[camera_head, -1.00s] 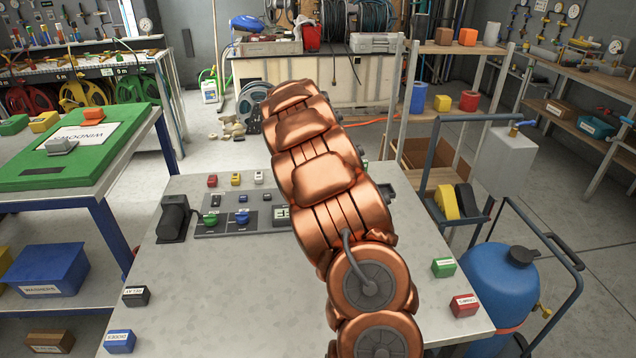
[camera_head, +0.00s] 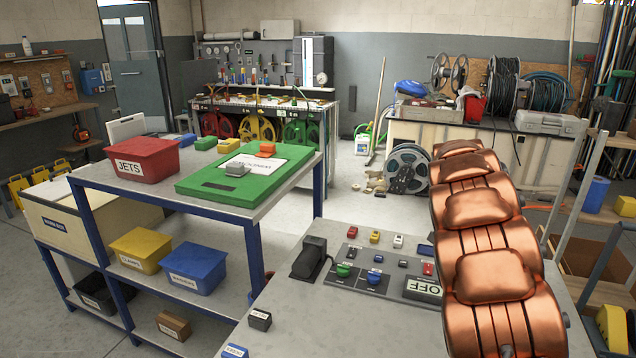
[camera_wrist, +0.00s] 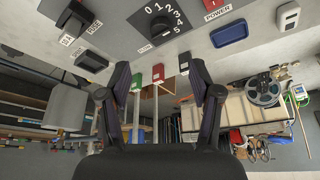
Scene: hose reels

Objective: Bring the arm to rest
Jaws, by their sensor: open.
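My copper-coloured arm rises across the right side of the head view, above the grey workbench (camera_head: 300,318). Its far end is out of that view. In the wrist view my gripper (camera_wrist: 165,82) shows with its two dark fingers spread apart and nothing between them. The picture there is upside down, with the bench top (camera_wrist: 230,50) along the upper edge.
A control panel (camera_head: 387,270) with small blocks and an OFF sign stands on the bench. At left, a blue-framed table holds a red JETS bin (camera_head: 143,158) and a green board (camera_head: 245,176). Hose reels (camera_head: 408,168) stand behind. Open floor (camera_head: 350,205) lies between.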

